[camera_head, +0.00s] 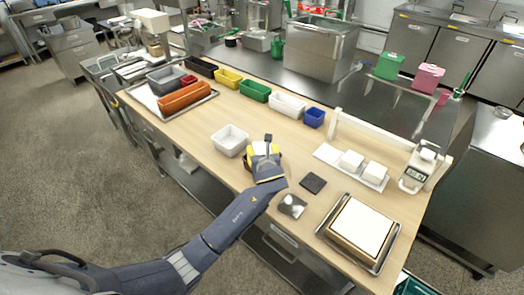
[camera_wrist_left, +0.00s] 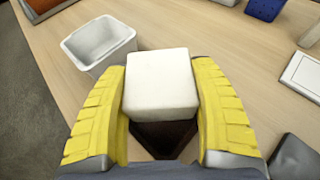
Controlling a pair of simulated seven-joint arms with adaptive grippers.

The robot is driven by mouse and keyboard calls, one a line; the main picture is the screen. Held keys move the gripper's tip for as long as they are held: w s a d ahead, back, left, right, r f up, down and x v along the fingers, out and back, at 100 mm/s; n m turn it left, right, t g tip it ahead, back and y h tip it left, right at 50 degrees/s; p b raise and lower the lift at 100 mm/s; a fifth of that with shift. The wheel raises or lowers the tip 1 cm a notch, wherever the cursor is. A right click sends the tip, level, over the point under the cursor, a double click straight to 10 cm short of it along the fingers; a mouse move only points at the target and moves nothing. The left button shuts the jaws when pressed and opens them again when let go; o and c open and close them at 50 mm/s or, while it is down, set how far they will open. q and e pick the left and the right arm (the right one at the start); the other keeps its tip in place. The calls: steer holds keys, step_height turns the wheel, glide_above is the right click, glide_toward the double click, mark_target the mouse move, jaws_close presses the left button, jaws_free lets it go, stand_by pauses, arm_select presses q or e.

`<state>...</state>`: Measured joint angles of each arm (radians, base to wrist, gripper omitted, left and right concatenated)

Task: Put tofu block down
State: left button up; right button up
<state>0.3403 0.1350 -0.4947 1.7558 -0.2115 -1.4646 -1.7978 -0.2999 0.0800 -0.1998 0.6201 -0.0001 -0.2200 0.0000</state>
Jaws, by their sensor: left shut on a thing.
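In the left wrist view, a white tofu block (camera_wrist_left: 162,84) sits between the two yellow fingers of my left gripper (camera_wrist_left: 163,105), which is shut on it. A dark patch shows just under the block; I cannot tell whether the block touches the table. In the head view my left gripper (camera_head: 262,150) is over the wooden table (camera_head: 305,155), just right of a small white bin (camera_head: 230,140), and it hides most of the block. The bin also shows in the left wrist view (camera_wrist_left: 100,45), empty and apart from the block. My right gripper is not in view.
A black square (camera_head: 313,183), a metal piece (camera_head: 292,206) and a framed tray (camera_head: 362,227) lie nearer the front. Coloured bins (camera_head: 255,91) line the back. The table between them is clear.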

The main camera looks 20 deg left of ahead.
arm_select(q)
steer(key=shift+f, duration=0.35)
steer(key=o, duration=0.8)
steer(key=shift+o, duration=0.2)
steer(key=shift+r, duration=0.2)
steer(key=r+v, duration=0.1)
steer(key=v, duration=1.1)
steer(key=shift+f, duration=0.1)
